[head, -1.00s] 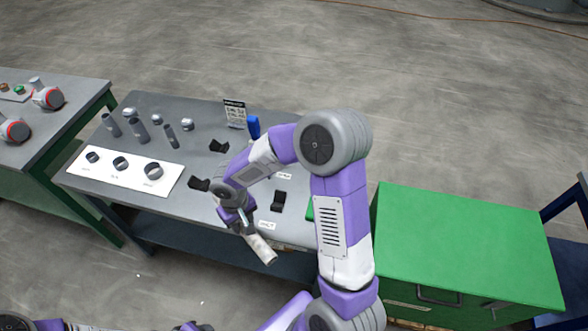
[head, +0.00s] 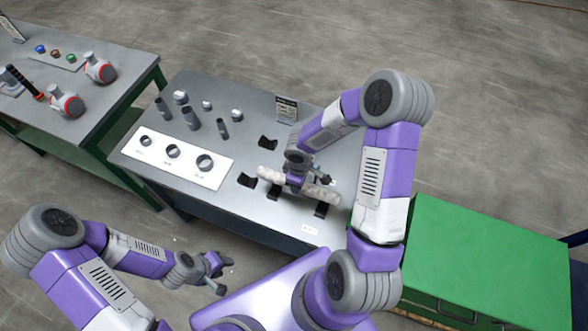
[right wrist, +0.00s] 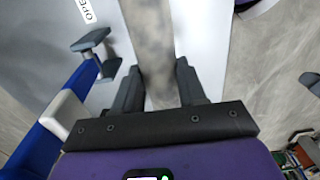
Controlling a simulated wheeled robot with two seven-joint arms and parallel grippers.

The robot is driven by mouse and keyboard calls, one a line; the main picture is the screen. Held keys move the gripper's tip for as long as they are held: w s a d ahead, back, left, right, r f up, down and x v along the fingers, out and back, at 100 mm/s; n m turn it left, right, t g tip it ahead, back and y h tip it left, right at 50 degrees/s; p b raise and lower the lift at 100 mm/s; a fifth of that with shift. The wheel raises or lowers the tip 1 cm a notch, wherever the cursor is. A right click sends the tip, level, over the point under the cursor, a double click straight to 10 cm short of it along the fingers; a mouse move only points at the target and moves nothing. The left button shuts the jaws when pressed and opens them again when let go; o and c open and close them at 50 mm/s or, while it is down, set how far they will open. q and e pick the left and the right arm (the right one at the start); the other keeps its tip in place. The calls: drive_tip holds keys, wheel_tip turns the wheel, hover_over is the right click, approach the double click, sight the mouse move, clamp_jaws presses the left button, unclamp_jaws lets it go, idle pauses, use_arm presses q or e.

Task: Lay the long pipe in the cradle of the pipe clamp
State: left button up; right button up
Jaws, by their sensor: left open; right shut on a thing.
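The long pipe (head: 322,191), pale grey and mottled, is roughly level over the front right of the grey table (head: 262,228). My right gripper (head: 297,183) is shut around its middle; the right wrist view shows the pipe (right wrist: 148,40) between both fingers (right wrist: 150,88). Black blocks stand around it: one behind (head: 268,142), one left (head: 246,180), one near its front side (head: 273,191) and one by its right end (head: 321,210). I cannot tell which form the clamp's cradle, nor whether the pipe touches them. My left gripper (head: 222,274) is open and empty, before the table.
A white board with rings (head: 180,155), several grey cylinders (head: 190,118) and a small sign (head: 286,108) are on the table's left and back. A green cabinet (head: 480,250) stands right. A second bench (head: 100,95) stands left. The right wrist view shows a blue bar (right wrist: 45,135).

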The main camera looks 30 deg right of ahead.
drive_tip(key=shift+s+f+b, duration=0.25)
drive_tip(key=shift+f+b, duration=0.25)
drive_tip(key=shift+f, duration=0.05)
wheel_tip(320, 180, down, 4)
drive_tip(key=b, duration=0.3)
drive_tip(key=shift+f, duration=0.25)
wheel_tip(320, 180, down, 3)
drive_tip(key=b, duration=0.4)
drive_tip(key=shift+w, duration=0.1)
drive_tip(key=o, duration=1.2)
drive_tip(key=shift+r, duration=0.15)
wheel_tip(320, 180, up, 7)
drive_tip(key=shift+r+p, duration=0.2)
drive_tip(key=shift+p, duration=0.8)
